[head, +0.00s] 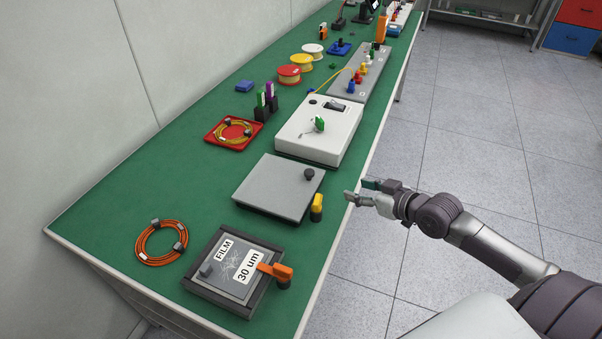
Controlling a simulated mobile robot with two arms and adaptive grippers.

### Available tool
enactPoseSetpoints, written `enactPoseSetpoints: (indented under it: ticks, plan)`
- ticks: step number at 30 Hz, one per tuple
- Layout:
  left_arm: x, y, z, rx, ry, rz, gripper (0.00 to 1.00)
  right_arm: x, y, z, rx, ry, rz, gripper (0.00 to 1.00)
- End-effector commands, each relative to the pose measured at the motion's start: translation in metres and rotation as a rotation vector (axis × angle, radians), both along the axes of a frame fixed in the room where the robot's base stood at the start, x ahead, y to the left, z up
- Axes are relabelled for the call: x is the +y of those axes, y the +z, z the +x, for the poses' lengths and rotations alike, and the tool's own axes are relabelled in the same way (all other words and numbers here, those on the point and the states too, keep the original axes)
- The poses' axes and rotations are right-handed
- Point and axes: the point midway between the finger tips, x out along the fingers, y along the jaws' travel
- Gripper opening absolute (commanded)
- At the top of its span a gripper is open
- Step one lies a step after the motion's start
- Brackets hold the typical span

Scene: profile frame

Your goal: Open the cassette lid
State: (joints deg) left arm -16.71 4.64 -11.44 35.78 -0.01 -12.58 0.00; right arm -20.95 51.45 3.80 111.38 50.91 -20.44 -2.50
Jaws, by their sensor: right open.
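A flat grey box, which looks like the cassette, lies on the green bench with its lid (272,186) down flat. A black knob (309,174) stands near the lid's far right corner. A small yellow-topped piece (317,205) stands upright at the box's right side. My right gripper (361,190) is open and empty, right of the box and apart from it, by the bench's right edge. My left gripper is out of view.
A dark-framed film plate (207,286) with an orange handle lies nearer. An orange cable coil (160,243) lies left of it. A white box (322,121) stands behind the cassette. Green bench (205,195) is bare to the left.

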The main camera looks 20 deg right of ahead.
Motion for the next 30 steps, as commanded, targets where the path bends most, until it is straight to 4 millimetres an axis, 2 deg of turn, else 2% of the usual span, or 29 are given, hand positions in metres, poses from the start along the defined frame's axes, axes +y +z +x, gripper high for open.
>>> enactPoseSetpoints:
  ticks: [1,3,8,15,24,30]
  plan:
    - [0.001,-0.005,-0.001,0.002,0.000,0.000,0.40,0.012,0.012,0.000,-0.016,0.035,0.004,0.53]
    - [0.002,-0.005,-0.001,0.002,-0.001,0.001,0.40,0.021,0.024,0.000,-0.029,0.061,0.013,0.53]
    - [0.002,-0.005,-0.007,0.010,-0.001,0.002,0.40,0.027,0.029,0.007,-0.038,0.070,0.020,0.53]
    - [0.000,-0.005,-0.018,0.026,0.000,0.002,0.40,0.038,0.015,0.040,-0.039,0.066,0.023,0.53]
    - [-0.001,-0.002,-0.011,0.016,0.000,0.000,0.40,0.058,-0.009,0.094,-0.037,0.068,0.021,0.53]
    - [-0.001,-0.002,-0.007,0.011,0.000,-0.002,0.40,0.064,-0.020,0.114,-0.036,0.069,0.019,0.53]
